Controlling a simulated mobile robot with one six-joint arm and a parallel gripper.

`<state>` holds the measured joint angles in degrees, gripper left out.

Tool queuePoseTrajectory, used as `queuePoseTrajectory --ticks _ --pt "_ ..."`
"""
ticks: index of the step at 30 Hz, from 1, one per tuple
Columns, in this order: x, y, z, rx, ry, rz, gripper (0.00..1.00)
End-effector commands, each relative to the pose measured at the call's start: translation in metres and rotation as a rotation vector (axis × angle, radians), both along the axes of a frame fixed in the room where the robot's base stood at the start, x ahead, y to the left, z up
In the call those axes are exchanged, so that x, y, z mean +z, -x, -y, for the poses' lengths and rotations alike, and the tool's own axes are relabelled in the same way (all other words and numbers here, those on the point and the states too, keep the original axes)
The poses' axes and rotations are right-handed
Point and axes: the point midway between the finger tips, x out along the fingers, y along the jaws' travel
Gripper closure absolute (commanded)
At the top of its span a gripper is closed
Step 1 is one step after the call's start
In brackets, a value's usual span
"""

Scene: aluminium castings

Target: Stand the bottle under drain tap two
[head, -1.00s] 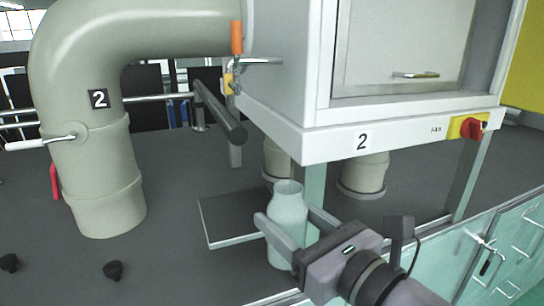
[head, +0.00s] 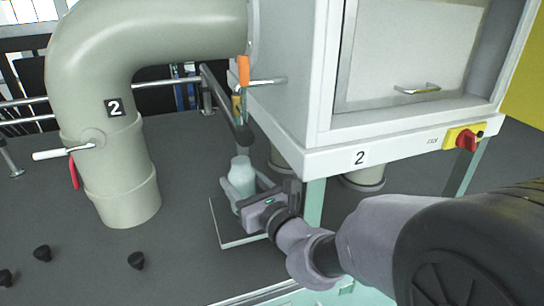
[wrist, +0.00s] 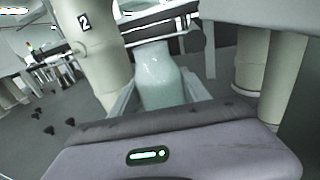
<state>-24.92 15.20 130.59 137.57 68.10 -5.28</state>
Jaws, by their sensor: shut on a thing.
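The bottle (head: 241,174) is pale green and translucent, and looks upright. My gripper (head: 243,192) is shut on it, one finger on each side; the wrist view shows the bottle (wrist: 158,78) between the fingers. In the head view the bottle is over the grey plate (head: 226,235) beside the cabinet; I cannot tell whether it touches the plate. Its mouth is just below the near end of a dark bar (head: 222,100). A brassy tap body (head: 236,104) is partly hidden behind that bar, under an orange handle (head: 243,70). The tap's outlet is hidden.
A large duct marked 2 (head: 120,150) stands left, with a white lever (head: 50,154). Black knobs (head: 136,260) lie front left. The dark top between is clear.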

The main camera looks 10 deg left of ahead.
Motion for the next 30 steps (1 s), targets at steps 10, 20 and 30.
queuePoseTrajectory --ticks 10,20,30 --pt "-0.006 0.0 0.0 0.0 -0.001 0.001 0.92" --pt "-0.004 0.0 0.0 0.001 -0.001 0.001 0.24" --pt "-0.001 0.026 0.027 -0.002 -0.001 0.004 0.24"
